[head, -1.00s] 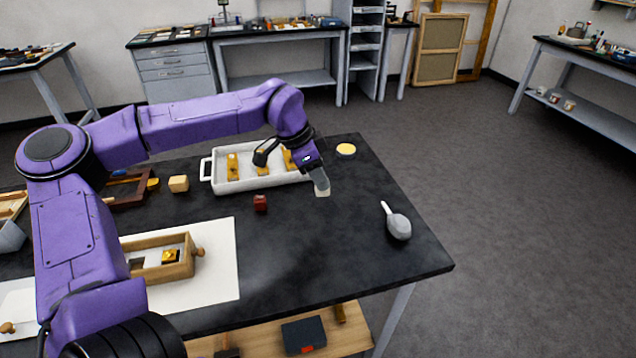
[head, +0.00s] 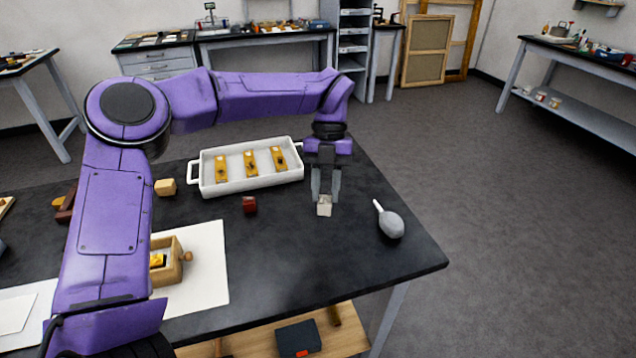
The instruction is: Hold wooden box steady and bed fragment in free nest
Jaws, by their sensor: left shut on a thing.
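The wooden box (head: 174,275) stands on a white sheet at the left, with a round knob on its right end. A gold fragment (head: 157,260) shows inside it; my left arm hides the rest of the box, so I cannot see a free nest. My left gripper (head: 325,197) points down over the right part of the table, its fingers shut on a small pale grey block (head: 324,208). I cannot tell whether the block touches the table. Several gilt fragments (head: 250,163) lie in the white tray (head: 208,190). My right gripper is out of view.
A dark red block (head: 249,205) and a pale wooden block (head: 165,187) sit near the tray. A grey bulb blower (head: 391,224) lies near the table's right edge. The black tabletop (head: 310,260) is clear between the white sheet (head: 207,270) and the blower.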

